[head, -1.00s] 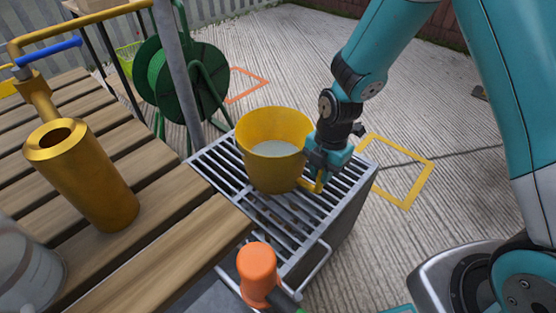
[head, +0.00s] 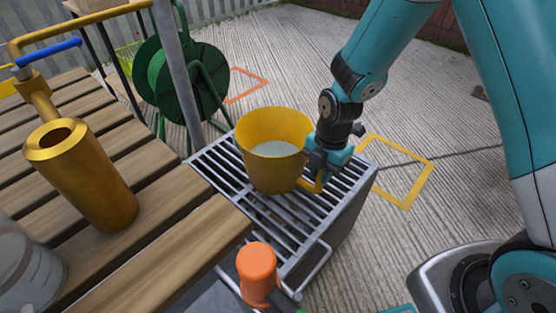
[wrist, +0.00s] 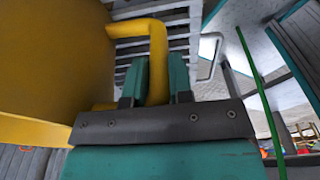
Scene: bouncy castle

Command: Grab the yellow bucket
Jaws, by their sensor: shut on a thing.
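The yellow bucket (head: 272,165) stands upright on a grey slatted metal rack (head: 207,163) in the head view, with something pale inside it. Its handle sticks out at the lower right side. My gripper (head: 318,172) is at the bucket's right side, at that handle. In the wrist view the bucket (wrist: 50,60) fills the left side. Its bent yellow handle (wrist: 157,55) runs between the two teal fingers of my gripper (wrist: 157,82), which are shut on it.
A wooden slatted table (head: 180,235) with a brass cylinder (head: 85,180) stands to the left. An orange-topped object (head: 257,270) is in front of the rack. A green hose reel (head: 180,85) and a grey pole (head: 177,75) stand behind.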

